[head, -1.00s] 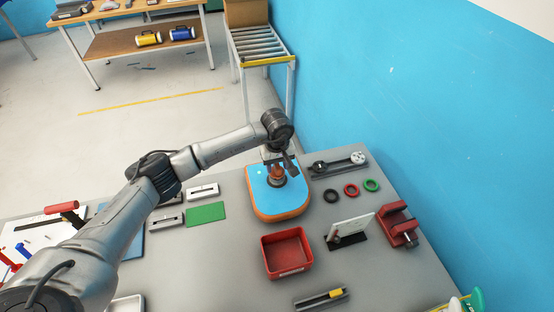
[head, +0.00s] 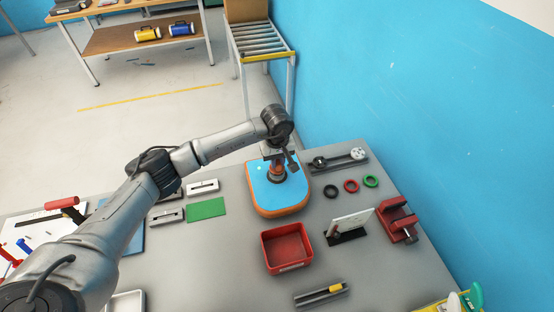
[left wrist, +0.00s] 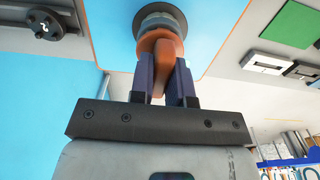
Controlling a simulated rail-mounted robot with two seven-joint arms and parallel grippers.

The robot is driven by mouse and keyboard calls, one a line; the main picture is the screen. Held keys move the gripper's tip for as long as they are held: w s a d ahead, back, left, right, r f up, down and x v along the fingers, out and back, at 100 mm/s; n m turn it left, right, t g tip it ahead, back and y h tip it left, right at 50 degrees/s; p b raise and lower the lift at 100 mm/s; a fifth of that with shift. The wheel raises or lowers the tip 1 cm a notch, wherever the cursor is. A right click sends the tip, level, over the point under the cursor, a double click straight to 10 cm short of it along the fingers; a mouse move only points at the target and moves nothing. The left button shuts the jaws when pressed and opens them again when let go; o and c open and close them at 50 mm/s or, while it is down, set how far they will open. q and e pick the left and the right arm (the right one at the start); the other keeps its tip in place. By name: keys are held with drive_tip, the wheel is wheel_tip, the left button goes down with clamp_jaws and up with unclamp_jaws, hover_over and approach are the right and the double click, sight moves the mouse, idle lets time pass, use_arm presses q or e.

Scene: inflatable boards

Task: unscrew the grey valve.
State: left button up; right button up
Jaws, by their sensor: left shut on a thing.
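The orange-rimmed blue inflatable board (head: 284,198) lies on the grey table. The valve (left wrist: 162,20) stands on its blue face, with a round grey collar and an orange-brown winged top (left wrist: 160,46). My left gripper (head: 277,167) is over the board, and in the left wrist view its two dark fingers (left wrist: 164,66) are shut on the winged top, one on each side. In the head view the gripper hides part of the valve. My right gripper is not in view.
A red tray (head: 287,248) stands just in front of the board. Black, red and green rings (head: 351,186) lie to its right, near a red clamp (head: 398,220) and an upright white plate (head: 350,225). A green sheet (head: 206,210) lies left. The blue wall bounds the right.

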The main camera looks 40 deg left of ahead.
use_arm(q)
clamp_jaws()
drive_tip(key=shift+r+n, duration=0.1)
drive_tip(key=shift+n, duration=0.7)
drive_tip(key=shift+n+p, duration=0.4)
drive_tip(key=shift+n, duration=0.5)
drive_tip(key=shift+n+p, duration=0.35)
drive_tip(key=shift+n, duration=1.35)
